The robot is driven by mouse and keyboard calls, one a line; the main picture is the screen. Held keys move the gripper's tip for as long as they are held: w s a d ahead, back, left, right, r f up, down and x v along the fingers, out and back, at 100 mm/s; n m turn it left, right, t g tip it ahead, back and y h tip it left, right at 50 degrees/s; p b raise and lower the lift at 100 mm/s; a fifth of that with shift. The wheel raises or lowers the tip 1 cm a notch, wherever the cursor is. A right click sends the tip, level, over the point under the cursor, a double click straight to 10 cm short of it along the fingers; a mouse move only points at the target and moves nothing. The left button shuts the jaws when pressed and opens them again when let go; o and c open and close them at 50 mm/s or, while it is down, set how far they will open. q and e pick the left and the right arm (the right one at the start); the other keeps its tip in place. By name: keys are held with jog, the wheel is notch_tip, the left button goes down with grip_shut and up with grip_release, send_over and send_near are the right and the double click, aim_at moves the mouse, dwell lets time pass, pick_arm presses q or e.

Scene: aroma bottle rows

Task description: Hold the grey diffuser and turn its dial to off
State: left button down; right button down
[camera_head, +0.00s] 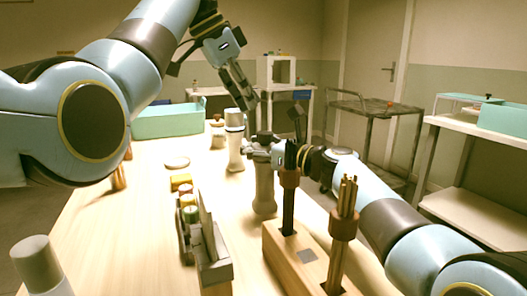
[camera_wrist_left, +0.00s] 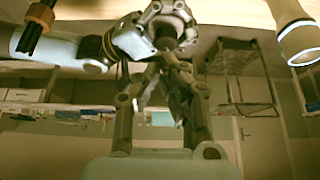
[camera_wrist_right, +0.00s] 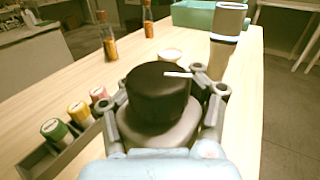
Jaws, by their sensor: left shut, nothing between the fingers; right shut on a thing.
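The grey diffuser (camera_head: 264,190) stands upright on the table, with my right gripper (camera_head: 262,148) shut around its upper part. In the right wrist view its dark dial (camera_wrist_right: 158,92) sits on top between my right fingers. A white pointer line (camera_wrist_right: 180,75) on the dial points to the right. My left gripper (camera_head: 246,102) is shut and empty, above the dial and slightly to its left, apart from it. The left wrist view, upside down, shows the diffuser's dark top (camera_wrist_left: 166,38) beyond my left fingers. The dial's off mark cannot be made out.
A white diffuser with a blue band (camera_head: 235,145) stands behind. A wooden holder (camera_head: 290,258) with dark and tan reed bundles is in front. A grey rack (camera_head: 213,262) of small coloured-cap bottles is to the left. Another grey-capped bottle (camera_head: 38,265) stands at the lower left.

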pick_arm(q)
jog(key=shift+f, duration=3.35)
jog(key=shift+w, duration=0.1)
jog(key=shift+w+a, duration=0.25)
jog(key=shift+w, duration=0.5)
jog(key=shift+a, duration=0.1)
notch_tip(320, 180, up, 6)
jog(key=shift+a, duration=0.3)
jog(key=shift+s+r, duration=0.1)
jog(key=shift+s, duration=0.05)
